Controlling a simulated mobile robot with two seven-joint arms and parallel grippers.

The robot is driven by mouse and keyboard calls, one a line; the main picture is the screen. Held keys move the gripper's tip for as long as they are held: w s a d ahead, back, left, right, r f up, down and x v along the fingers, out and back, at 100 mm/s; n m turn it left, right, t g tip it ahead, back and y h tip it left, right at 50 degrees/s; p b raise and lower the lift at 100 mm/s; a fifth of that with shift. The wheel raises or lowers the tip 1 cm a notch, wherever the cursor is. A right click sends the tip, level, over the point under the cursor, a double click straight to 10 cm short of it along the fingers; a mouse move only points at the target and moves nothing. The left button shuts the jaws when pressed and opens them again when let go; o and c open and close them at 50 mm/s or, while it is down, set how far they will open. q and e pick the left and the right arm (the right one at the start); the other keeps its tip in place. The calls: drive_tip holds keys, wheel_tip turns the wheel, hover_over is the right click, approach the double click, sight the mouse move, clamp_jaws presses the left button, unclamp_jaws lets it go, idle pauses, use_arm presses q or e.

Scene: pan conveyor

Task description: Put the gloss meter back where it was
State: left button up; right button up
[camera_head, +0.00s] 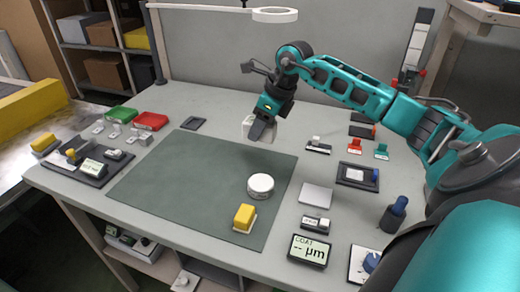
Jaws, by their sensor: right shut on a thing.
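My right gripper (265,123) is shut on a pale, box-shaped thing (247,127), which looks like the gloss meter. The dark finger covers part of it. The gripper points down over the rear part of the dark green mat (170,185). I cannot tell how far the held thing is above the surface. A small, flat dark tray (193,123) lies empty at the mat's rear left edge; I cannot tell whether it belongs to the gloss meter. My left gripper is not in view.
On the mat stand a round white puck (261,184) and a yellow block (244,217). A gauge reading µm (310,251) and several small instruments stand on the right. A dark tray of tools (90,167) and red and green boxes are on the left. The mat's middle is clear.

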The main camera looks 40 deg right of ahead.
sight(275, 121)
drive_tip(key=shift+f, duration=3.35)
drive_tip(key=shift+f+b, duration=0.15)
drive_tip(key=shift+b, duration=0.2)
drive_tip(key=o, duration=1.4)
drive_tip(key=shift+r, duration=0.2)
drive_tip(key=v, duration=1.2)
drive_tip(key=shift+a+p, duration=0.1)
drive_tip(key=shift+p, duration=0.3)
drive_tip(key=shift+f, duration=0.1)
